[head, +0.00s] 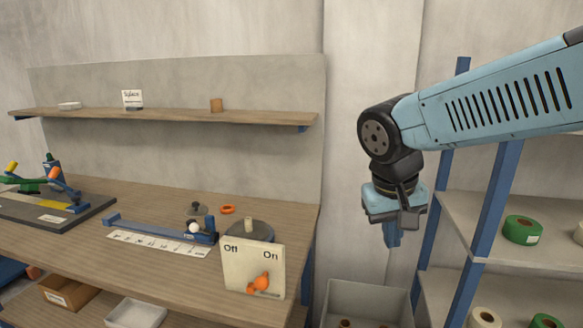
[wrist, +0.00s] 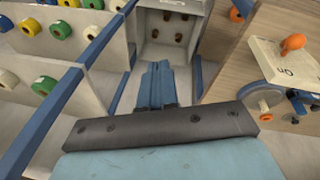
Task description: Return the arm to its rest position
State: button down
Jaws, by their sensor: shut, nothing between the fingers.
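My gripper (head: 392,238) hangs from my blue arm at the right of the head view, pointing down. Its fingers are shut together with nothing between them. In the wrist view the closed blue fingers (wrist: 157,82) point toward a grey bin on the floor. The gripper is in the air, apart from the workbench and from the shelf rack.
A workbench (head: 170,200) with a Off/On switch box (head: 253,270) stands at left. A shelf rack (head: 470,225) with tape rolls, one green (head: 523,229), stands close at right. A grey bin (head: 368,296) with several brown items lies below the gripper.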

jog(key=s+d+r+t+y, duration=0.2)
jog(key=s+d+r+t, duration=0.1)
jog(key=d+r, duration=0.1)
jog(key=shift+s+d+m, duration=0.3)
jog(key=shift+s+d, duration=0.1)
jog(key=shift+d, duration=0.45)
